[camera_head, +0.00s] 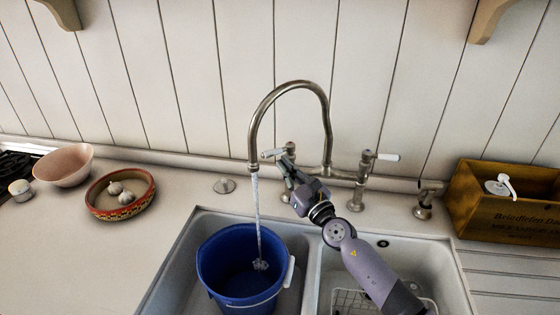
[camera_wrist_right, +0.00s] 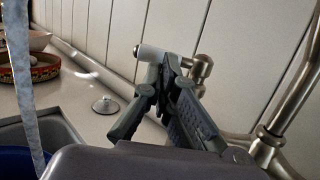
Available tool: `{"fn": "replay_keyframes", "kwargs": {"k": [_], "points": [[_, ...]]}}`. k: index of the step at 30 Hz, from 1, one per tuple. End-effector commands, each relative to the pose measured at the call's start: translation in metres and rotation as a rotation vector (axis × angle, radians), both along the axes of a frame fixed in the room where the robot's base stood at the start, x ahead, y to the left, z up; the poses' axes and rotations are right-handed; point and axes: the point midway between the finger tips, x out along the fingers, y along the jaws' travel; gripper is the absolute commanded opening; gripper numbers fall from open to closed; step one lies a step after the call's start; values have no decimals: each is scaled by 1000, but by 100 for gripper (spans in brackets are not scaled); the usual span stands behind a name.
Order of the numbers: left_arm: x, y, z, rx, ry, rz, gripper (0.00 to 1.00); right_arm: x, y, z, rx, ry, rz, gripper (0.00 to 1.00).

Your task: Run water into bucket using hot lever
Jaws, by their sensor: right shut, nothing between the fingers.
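A blue bucket (camera_head: 243,262) stands upright in the left sink basin. Water (camera_head: 257,215) runs from the curved faucet spout (camera_head: 254,164) down into it. My right gripper (camera_head: 286,163) is shut and empty, at the left tap with the white-ended lever (camera_head: 270,153). In the right wrist view the shut fingers (camera_wrist_right: 160,75) overlap the lever's white handle (camera_wrist_right: 151,54); whether they touch it I cannot tell. The other tap's lever (camera_head: 388,157) is on the right. My left gripper is not in view.
A patterned bowl with garlic (camera_head: 120,194) and a pink bowl (camera_head: 63,165) stand on the left counter. A wooden box (camera_head: 505,202) stands at the right. A wire rack (camera_head: 352,302) lies in the right basin (camera_head: 440,265). My right arm crosses over that basin.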

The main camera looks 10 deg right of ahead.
Motion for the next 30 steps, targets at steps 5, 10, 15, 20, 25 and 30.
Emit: {"fn": "replay_keyframes", "kwargs": {"k": [5,10,15,20,25,30], "points": [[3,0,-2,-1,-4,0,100,19,7,4,0,-1,0,0],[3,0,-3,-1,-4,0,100,24,9,4,0,1,0,0],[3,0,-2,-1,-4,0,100,24,9,5,1,0,0,0],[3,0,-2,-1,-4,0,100,23,9,5,1,0,-2,0],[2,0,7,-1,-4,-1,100,24,11,7,5,2,-25,0],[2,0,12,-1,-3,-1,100,25,12,6,2,2,-55,0]]}}
